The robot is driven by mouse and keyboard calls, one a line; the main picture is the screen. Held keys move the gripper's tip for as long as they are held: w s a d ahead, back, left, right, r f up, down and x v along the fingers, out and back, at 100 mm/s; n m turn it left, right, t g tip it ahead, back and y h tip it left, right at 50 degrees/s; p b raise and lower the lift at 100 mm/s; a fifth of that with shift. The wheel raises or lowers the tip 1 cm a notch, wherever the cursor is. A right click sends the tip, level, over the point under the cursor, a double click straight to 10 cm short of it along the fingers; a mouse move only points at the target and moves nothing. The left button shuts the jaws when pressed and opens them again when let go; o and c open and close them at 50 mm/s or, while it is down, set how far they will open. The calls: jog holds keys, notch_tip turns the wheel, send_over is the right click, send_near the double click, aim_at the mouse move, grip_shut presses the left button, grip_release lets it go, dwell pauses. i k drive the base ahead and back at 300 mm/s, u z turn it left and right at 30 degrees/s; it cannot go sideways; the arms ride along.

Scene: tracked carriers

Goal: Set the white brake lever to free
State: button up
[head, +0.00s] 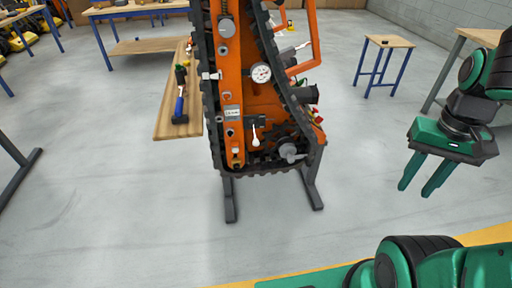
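An orange tracked carrier (237,60) with black tracks stands upright on dark feet in the middle of the head view. A small white lever (255,137) hangs downward from a dark bracket low on its side, right of a small white label (232,113) too small to read. Another white handle (211,76) sticks out higher on the left track side. I cannot tell from markings which is the brake lever. My gripper (420,188) is at the right, well apart from the carrier. Its two green fingers point down, are apart and hold nothing.
A round gauge (261,73) and a grey knob (290,152) protrude from the carrier. A small table (388,42) stands behind at right. Grey floor between carrier and gripper is clear.

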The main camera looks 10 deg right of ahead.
aim_at(255, 142)
jog(key=k, duration=1.3)
jog(key=z, duration=0.55)
jog(key=i, duration=1.7)
jog(key=u, duration=0.6)
